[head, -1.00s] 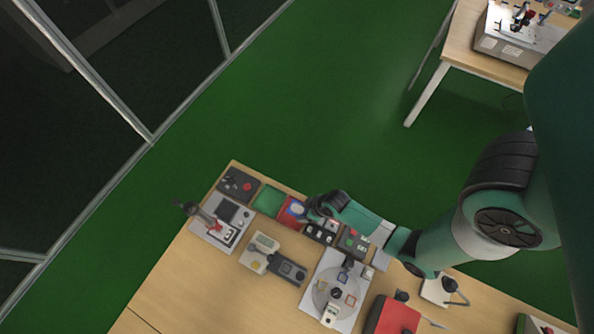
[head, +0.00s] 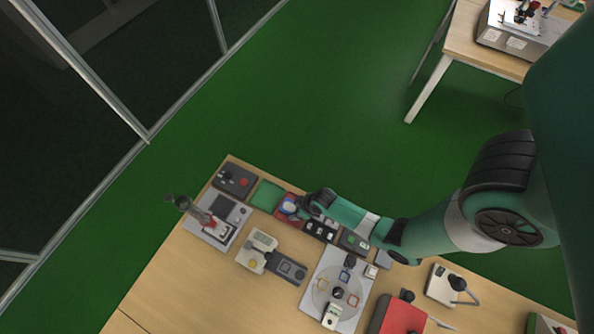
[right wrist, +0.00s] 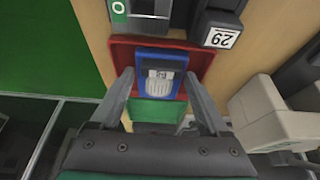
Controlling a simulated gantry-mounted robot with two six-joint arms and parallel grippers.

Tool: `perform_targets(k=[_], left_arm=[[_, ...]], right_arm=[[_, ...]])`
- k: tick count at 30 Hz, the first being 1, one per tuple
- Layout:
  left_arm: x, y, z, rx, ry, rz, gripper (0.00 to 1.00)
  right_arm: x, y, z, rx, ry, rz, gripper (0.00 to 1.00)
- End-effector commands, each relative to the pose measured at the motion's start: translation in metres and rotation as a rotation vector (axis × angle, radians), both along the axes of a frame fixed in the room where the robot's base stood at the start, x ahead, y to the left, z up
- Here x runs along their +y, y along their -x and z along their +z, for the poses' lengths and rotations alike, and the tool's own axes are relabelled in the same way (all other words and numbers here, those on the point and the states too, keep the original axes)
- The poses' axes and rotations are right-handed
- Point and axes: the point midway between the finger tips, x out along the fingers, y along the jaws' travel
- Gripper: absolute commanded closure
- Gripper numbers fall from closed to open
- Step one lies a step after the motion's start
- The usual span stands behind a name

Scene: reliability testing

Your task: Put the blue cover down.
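The blue cover (right wrist: 160,74) is a small blue rectangular frame with a pale ribbed middle. It lies over the red tray (right wrist: 120,52) in the right wrist view. In the head view the blue cover (head: 290,207) shows small beside my right gripper (head: 305,204), over the red tray (head: 281,215). My right gripper's fingers (right wrist: 160,82) stand wide apart, one on each side of the cover. A narrow gap shows between the left finger and the cover; contact on the right side is hard to tell.
A green tray (head: 266,195) adjoins the red one, with a dark control box (head: 234,180) beyond. Black switch blocks (head: 321,230) stand on the other side. A grey device (head: 217,219) and a beige-and-black instrument (head: 272,259) stand nearby. Bare wooden table (head: 185,280) lies at lower left.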

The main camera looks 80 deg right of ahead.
Motion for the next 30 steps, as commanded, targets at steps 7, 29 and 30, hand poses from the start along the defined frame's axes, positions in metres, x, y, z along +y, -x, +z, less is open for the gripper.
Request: perform_targets(k=[7,29,30], left_arm=[[0.0,0.0,0.0,0.0,0.0,0.0,0.0],[0.0,0.0,0.085,0.0,0.0,0.0,0.0],[0.0,0.0,0.087,0.0,0.0,0.0,0.0]], right_arm=[[0.0,0.0,0.0,0.0,0.0,0.0,0.0],[0.011,0.042,0.112,0.0,0.0,-0.001,0.0],[0.012,0.043,0.113,0.001,-0.002,-0.001,0.0]])
